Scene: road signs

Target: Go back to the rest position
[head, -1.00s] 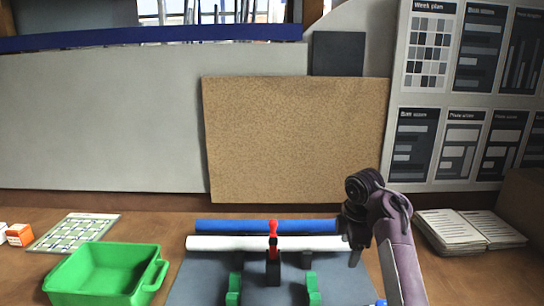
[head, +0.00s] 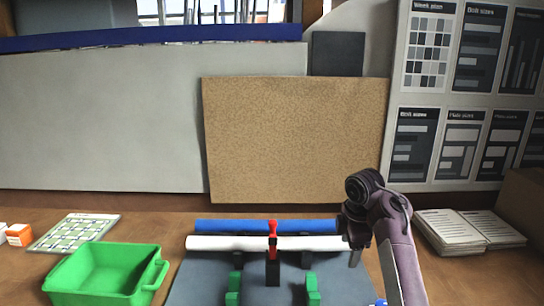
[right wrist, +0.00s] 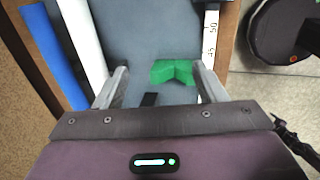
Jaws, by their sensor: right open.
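My right gripper (head: 354,246) hangs over the right end of the grey work mat (head: 205,277) in the head view, beside the ends of the tubes. In the right wrist view its two fingers (right wrist: 160,87) are spread apart with nothing between them. A green bracket (right wrist: 174,72) lies on the mat beyond the fingertips. A blue tube (head: 215,226) and a white tube (head: 210,243) lie side by side across the mat. A red clamp piece (head: 273,236) stands at their middle on a dark block. My left gripper is not in view.
A green bin (head: 105,270) stands at the left. Two green brackets (head: 312,288) (head: 233,288) stand on the mat's front. A cork board (head: 295,140) stands behind.

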